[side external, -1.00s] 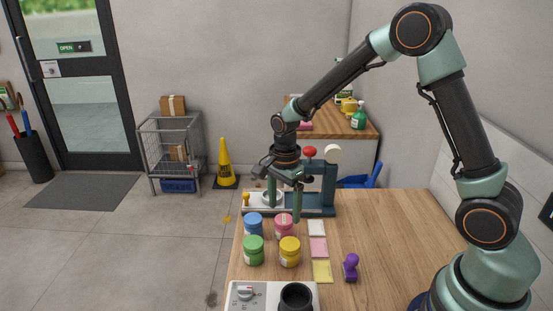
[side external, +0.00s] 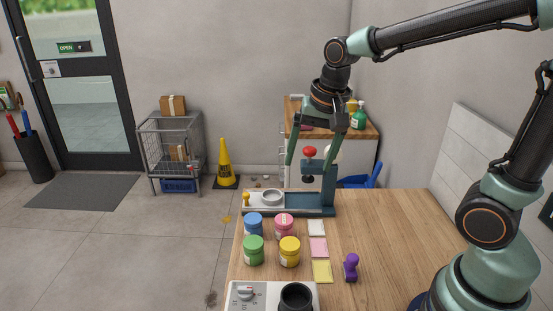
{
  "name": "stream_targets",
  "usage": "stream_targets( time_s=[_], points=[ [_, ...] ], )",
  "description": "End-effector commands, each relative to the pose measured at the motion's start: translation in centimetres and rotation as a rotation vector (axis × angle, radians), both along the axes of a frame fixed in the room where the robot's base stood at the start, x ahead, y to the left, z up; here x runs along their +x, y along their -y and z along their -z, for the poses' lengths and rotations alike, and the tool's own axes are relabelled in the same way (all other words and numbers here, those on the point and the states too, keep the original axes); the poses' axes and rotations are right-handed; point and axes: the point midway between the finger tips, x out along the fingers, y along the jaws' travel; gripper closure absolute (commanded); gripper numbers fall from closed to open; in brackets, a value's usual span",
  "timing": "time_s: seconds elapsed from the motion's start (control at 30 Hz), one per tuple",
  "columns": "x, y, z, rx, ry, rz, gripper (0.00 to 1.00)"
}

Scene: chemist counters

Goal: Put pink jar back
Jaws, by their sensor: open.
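The pink jar (side external: 284,226) stands upright on the wooden counter, behind the yellow jar (side external: 289,252) and to the right of the blue jar (side external: 253,224). A green jar (side external: 254,250) stands at the front left of the group. My gripper (side external: 313,165) is open and empty, with its fingers spread and pointing down. It hangs in the air above the blue-grey stand, higher in the picture than the pink jar and apart from it.
The blue-grey stand (side external: 314,212) with a red knob (side external: 310,152) and a white dish (side external: 272,197) is at the counter's back edge. Coloured paper pads (side external: 318,248) and a purple stamp (side external: 350,268) lie right of the jars. The counter's right side (side external: 400,240) is clear.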

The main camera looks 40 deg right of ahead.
Motion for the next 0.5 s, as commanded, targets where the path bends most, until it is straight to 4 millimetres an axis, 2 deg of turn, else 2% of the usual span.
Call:
stream_targets(
  time_s=[0.1, 0.3, 0.5],
  points=[
    [-2.5, 0.2, -1.5, -0.07, 0.086, -0.235, 0.14],
    [-5.5, 0.3, -2.2, -0.204, 0.189, -0.565, 0.14],
    [-6.7, 0.4, -2.2, -0.28, 0.231, -0.721, 0.14]
  ],
)
